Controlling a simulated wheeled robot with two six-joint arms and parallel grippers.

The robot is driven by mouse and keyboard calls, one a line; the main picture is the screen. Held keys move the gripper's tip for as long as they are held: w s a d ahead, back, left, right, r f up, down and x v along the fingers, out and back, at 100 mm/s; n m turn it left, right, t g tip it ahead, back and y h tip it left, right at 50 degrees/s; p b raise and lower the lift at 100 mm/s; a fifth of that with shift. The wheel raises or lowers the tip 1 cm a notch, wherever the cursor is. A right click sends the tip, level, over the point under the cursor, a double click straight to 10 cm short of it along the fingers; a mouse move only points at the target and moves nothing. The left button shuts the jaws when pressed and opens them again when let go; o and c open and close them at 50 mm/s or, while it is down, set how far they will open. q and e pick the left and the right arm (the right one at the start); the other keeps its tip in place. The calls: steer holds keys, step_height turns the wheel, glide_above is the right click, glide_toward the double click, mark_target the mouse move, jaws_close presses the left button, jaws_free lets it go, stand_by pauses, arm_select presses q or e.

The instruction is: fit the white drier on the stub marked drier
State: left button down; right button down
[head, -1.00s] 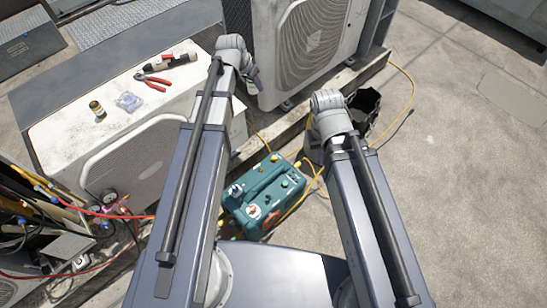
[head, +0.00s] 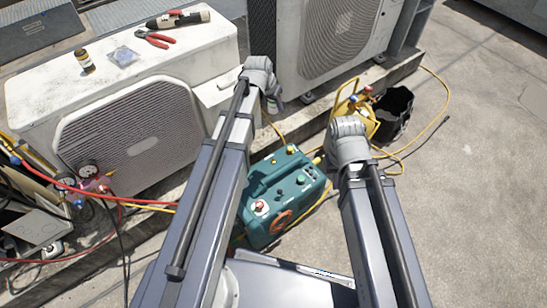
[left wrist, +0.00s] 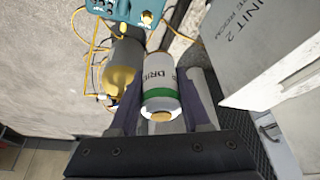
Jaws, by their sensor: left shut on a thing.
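In the head view my left arm reaches beside the right end of the near white condenser (head: 135,140). Its gripper (head: 273,104) is mostly hidden below the wrist there. My right arm ends above the ground right of the teal machine; its gripper is hidden. I cannot make out the stub marked drier in either view.
A teal machine (head: 283,190), yellow hoses and a black bucket (head: 393,112) stand below. A second condenser (head: 335,40) stands behind. The right ground is clear.

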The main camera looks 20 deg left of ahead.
arm_select(q)
steer(key=shift+n, duration=0.6)
step_height(320, 180, down, 24)
steer(key=b, duration=2.1)
steer(key=shift+w+b, duration=0.1)
steer(key=shift+b, duration=0.25)
steer(key=shift+f, duration=0.1)
steer(key=shift+f+b, duration=2.3)
steer(key=shift+b, duration=0.05)
steer(key=shift+f+b, duration=1.35)
steer(key=shift+b, duration=0.05)
steer(key=shift+c, duration=1.4)
jaws_free()
step_height(320, 180, up, 8)
steer(key=p, duration=0.7)
steer(key=shift+f+p, duration=0.25)
steer(key=shift+p, duration=0.05)
